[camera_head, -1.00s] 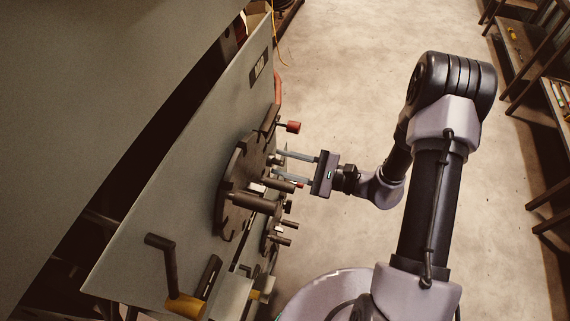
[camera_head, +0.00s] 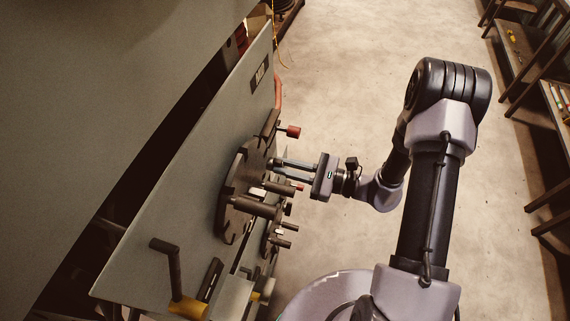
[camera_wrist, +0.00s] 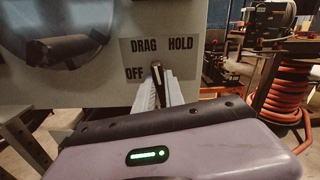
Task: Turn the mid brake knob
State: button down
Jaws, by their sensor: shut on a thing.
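In the head view my gripper (camera_head: 273,164) reaches left to the panel. The knob itself cannot be made out there.
A dark round hub (camera_head: 238,195) with projecting pegs sits beside my fingers. A red-tipped handle (camera_head: 293,132) sticks out just above them. A crank with a yellow base (camera_head: 187,307) is lower left. Red coiled hose (camera_wrist: 287,95) stands at right. Open floor (camera_head: 345,90) lies right of the panel.

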jog(key=shift+w+d+r+m+p, duration=0.15)
jog(key=shift+m+p, duration=0.5)
jog(key=shift+m, duration=1.25)
jog(key=shift+w+f+m+p, duration=0.1)
jog(key=shift+m+p, duration=0.5)
jog(key=shift+m, duration=1.6)
jog(key=c, duration=1.4)
grip_release()
jog(key=shift+c, duration=0.2)
jog(key=shift+s, duration=0.1)
jog(key=p+v, duration=0.1)
jog(key=v, duration=1.7)
jog(key=shift+d+p, duration=0.25)
jog(key=shift+p, duration=0.1)
